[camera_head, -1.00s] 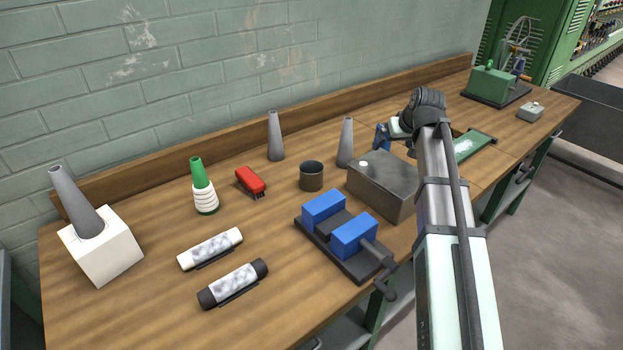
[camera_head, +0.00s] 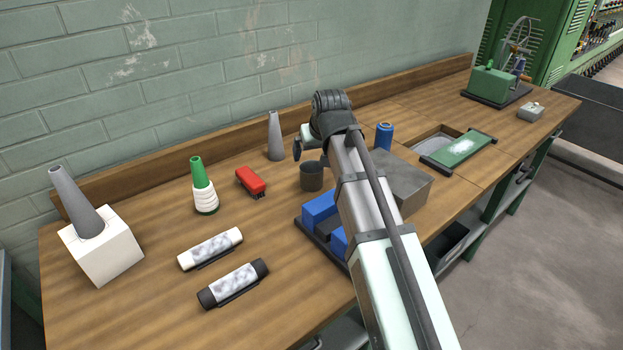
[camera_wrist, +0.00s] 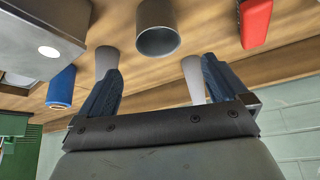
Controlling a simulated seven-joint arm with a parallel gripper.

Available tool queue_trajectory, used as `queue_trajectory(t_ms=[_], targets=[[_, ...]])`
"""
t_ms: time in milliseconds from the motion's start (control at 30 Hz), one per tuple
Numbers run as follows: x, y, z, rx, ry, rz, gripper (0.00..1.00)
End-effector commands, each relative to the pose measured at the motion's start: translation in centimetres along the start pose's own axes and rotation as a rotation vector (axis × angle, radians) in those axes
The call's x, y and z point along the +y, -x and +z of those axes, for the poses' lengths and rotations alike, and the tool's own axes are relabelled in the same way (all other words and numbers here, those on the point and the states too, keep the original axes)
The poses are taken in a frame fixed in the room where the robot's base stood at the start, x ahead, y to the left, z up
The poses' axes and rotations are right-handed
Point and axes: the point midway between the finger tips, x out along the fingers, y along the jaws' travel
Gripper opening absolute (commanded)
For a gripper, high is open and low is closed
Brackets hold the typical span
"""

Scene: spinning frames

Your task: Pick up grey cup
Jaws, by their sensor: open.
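The grey cup (camera_head: 311,178) stands upright on the workbench, partly covered at its right edge by my arm in the head view. In the wrist view the cup (camera_wrist: 157,30) is ahead of my gripper (camera_wrist: 160,66), with its round mouth facing the camera. The cup lies beyond the fingertips, roughly centred between them and apart from both. My gripper is open and empty. In the head view my wrist is above and behind the cup, and the fingers are mostly hidden.
A grey cone (camera_head: 275,138) stands behind the cup; another (camera_wrist: 193,78) shows by a finger. A red brush (camera_head: 251,181) is left of the cup. A grey metal box (camera_head: 405,180), blue can (camera_head: 384,136) and blue vise (camera_head: 320,208) are nearby.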

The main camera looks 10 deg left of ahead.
Motion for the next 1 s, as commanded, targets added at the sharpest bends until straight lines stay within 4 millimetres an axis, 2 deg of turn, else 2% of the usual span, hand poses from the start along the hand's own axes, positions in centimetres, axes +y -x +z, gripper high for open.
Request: queue_trajectory(t_ms=[100,333,767,1000], targets=[[0.0,-1.9,0.0,-0.002,0.000,0.000,1.00],[0.0,-5.0,0.0,-0.002,0.000,0.000,1.00],[0.1,-7.0,0.1,-0.001,0.000,0.000,1.00],[0.3,-9.7,0.4,-0.002,0.000,0.000,1.00]])
